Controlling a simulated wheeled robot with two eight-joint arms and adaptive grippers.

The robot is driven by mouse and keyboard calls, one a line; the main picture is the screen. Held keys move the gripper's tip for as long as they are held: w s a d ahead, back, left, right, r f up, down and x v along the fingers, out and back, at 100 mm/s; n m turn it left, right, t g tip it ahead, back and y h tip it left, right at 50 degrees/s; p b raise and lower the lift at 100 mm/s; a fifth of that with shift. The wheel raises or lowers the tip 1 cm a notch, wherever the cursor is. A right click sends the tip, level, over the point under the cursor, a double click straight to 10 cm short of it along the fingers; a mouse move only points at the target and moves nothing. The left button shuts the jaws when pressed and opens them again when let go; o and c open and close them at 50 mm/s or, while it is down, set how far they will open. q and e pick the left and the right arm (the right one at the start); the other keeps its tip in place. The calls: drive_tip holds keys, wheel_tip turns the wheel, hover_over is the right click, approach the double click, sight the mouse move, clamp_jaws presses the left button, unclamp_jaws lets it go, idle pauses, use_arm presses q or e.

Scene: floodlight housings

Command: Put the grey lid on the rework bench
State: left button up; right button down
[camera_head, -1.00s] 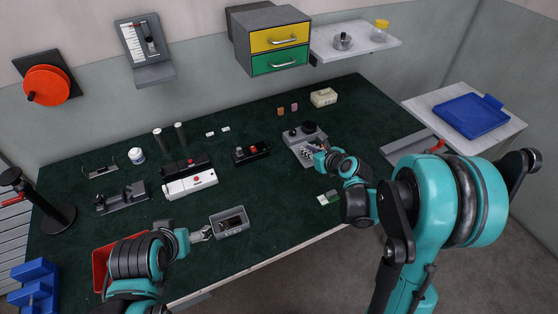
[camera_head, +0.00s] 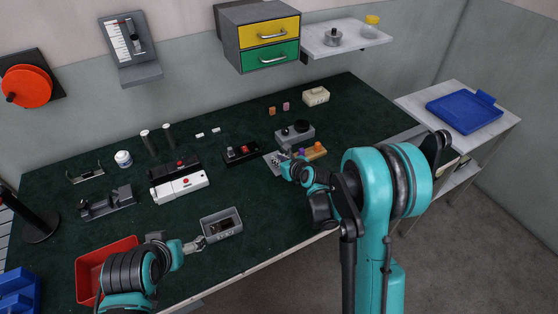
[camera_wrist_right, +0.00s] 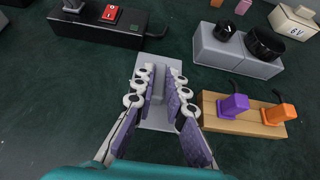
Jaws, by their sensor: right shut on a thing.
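The grey lid (camera_wrist_right: 158,112) is a flat grey plate with a raised grip in its middle. My right gripper (camera_wrist_right: 159,88) is shut on that grip, with a purple pad on each side. In the head view the lid (camera_head: 272,160) shows partly beside the right gripper (camera_head: 284,157), over the green mat; I cannot tell its height. My left gripper (camera_head: 200,243) is at the left edge of a grey open housing (camera_head: 222,224); its jaw state is unclear. A pale side table (camera_head: 412,103), possibly the rework bench, stands at the right.
A wooden block with purple and orange plugs (camera_wrist_right: 245,118) lies right of the lid. A grey box with black knobs (camera_wrist_right: 238,52) is behind it. A blue tray (camera_head: 464,112) covers part of the side table. A red bin (camera_head: 92,266) is front left.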

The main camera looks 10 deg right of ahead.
drive_tip(key=shift+f, duration=0.2)
drive_tip(key=c, duration=1.6)
unclamp_jaws()
drive_tip(key=shift+o, duration=0.2)
drive_tip(key=shift+r, duration=0.1)
